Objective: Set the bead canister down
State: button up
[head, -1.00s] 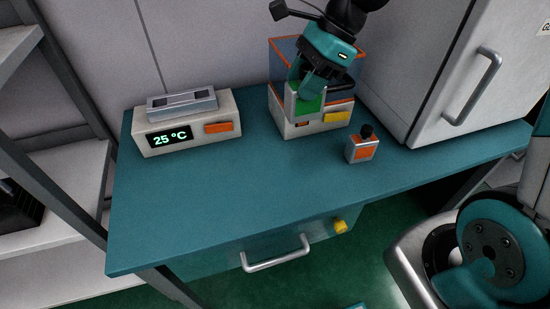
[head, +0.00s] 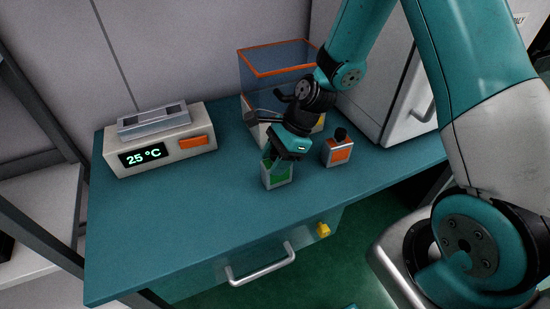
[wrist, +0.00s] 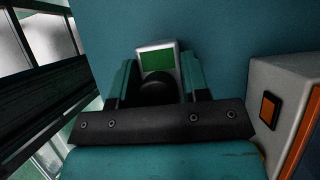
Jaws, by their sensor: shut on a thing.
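The bead canister (head: 277,175), a small silver-grey block with a green label, is between the fingers of my gripper (head: 283,157). It is roughly upright over the middle of the teal bench, at or just above its surface; I cannot tell whether it touches. The wrist view shows the canister (wrist: 157,55) with its green face and a dark round cap, between the two fingers (wrist: 157,80). My gripper is shut on it. In the head view the fingers hide its upper part.
A bottle with an orange label (head: 338,151) stands close to the right of the canister. Behind is a clear orange-rimmed box (head: 268,77). A white heater reading 25 °C (head: 160,144) stands at left. The bench (head: 190,215) is clear in front and to the left.

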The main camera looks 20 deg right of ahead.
jog(key=o, duration=1.1)
jog(key=shift+f, duration=0.1)
jog(key=shift+c, duration=0.2)
jog(key=v, duration=1.2)
jog(key=s+a+r+n+h, duration=0.1)
jog(key=s+a+r+n, duration=0.4)
jog(key=s+n, duration=0.4)
jog(key=s+a+r+n, duration=0.5)
jog(key=s+n, duration=0.4)
jog(key=n, duration=0.7)
jog(key=shift+s+a+r+h+b, duration=0.35)
jog(key=shift+s+r+h+b, duration=0.05)
jog(key=shift+r, duration=0.25)
